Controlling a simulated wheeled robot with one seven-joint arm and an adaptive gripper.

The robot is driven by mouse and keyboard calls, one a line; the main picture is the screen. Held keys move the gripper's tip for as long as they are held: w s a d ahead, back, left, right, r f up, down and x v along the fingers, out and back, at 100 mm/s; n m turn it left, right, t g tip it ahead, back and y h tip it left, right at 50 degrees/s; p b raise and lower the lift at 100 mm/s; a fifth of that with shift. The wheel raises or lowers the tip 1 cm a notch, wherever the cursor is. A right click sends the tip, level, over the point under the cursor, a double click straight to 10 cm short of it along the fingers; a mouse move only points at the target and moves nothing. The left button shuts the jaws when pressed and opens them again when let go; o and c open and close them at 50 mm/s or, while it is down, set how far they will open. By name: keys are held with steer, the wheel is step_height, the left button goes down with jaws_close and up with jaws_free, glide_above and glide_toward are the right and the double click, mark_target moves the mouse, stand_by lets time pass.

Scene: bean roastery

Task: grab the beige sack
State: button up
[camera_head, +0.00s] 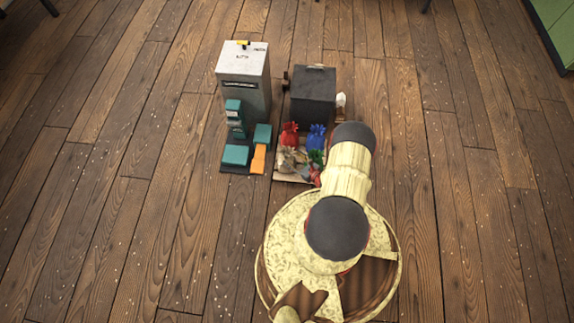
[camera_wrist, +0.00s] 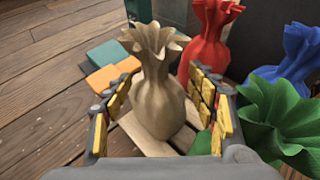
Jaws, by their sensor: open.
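The beige sack (camera_wrist: 156,95) stands upright with a gathered, ruffled top in the wrist view. It rests on a light wooden board (camera_wrist: 138,142). My gripper (camera_wrist: 158,90) is open, with one yellow-padded finger on each side of the sack. I cannot tell whether either pad touches it. In the head view the beige sack (camera_head: 287,160) shows small among the other sacks, and my arm covers much of the area to its right.
A red sack (camera_wrist: 208,40) stands behind the beige one. A blue sack (camera_wrist: 292,65) and a green sack (camera_wrist: 275,118) crowd the right side. Teal (camera_head: 236,154) and orange (camera_head: 258,158) blocks lie to the left. A grey cabinet (camera_head: 243,75) and a dark box (camera_head: 313,95) stand behind. Open floor lies left.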

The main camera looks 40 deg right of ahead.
mark_target(289, 158)
steer(key=w+f+b, duration=0.1)
steer(key=w+f, duration=0.1)
steer(key=w, duration=0.1)
steer(key=shift+w+a+f+b, duration=0.1)
steer(key=shift+a+b, duration=0.25)
steer(key=shift+b, duration=0.05)
steer(key=shift+w+f, duration=0.1)
steer(key=shift+w, duration=0.5)
steer(key=shift+d, duration=0.1)
steer(key=shift+c, duration=0.2)
steer(key=shift+s, duration=0.1)
jaws_close()
steer(key=shift+a, duration=0.2)
